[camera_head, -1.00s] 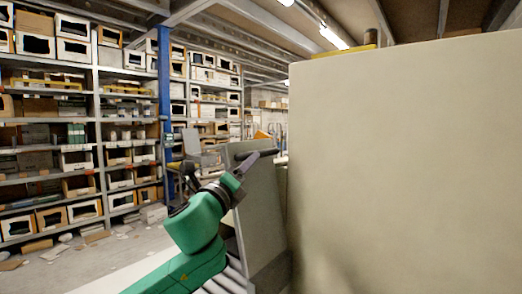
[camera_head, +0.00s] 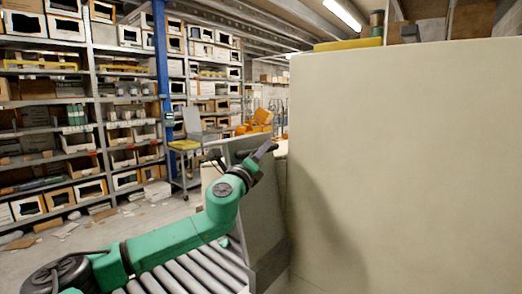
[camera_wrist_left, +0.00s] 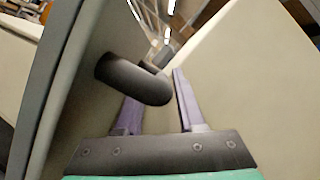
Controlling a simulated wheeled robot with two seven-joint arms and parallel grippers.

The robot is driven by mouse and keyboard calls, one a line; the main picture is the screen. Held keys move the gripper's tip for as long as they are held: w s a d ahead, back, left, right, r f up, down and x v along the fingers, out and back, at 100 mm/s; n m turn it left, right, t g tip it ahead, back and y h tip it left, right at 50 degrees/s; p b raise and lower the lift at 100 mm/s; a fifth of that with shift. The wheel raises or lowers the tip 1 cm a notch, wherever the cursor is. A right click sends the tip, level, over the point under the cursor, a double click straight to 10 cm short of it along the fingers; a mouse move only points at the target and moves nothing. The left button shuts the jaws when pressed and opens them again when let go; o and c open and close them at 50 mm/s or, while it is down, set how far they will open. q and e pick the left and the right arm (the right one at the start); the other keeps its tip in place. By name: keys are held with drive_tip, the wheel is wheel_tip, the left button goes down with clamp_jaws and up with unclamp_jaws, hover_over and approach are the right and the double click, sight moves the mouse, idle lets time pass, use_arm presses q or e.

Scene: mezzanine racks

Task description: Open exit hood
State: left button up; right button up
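The exit hood appears to be the large beige box (camera_head: 410,160) that fills the right of the head view. A grey upright panel (camera_head: 258,215) stands at its left edge, above a roller conveyor (camera_head: 190,270). My left gripper (camera_head: 268,149) is at the panel's upper part. In the left wrist view, a dark rounded handle (camera_wrist_left: 132,80) sticks out from a panel on the left. The two fingers of my left gripper (camera_wrist_left: 157,105) are apart; the handle's end overlaps the left finger and the gap. I cannot tell whether they touch. My right gripper is not in view.
Tall shelves (camera_head: 50,110) with boxes stand at the left, beside a blue post (camera_head: 163,70). A small cart (camera_head: 185,150) and orange items (camera_head: 262,117) are behind the panel. The floor on the left has scattered debris and some free room.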

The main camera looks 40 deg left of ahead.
use_arm(q)
clamp_jaws()
idle(1.2)
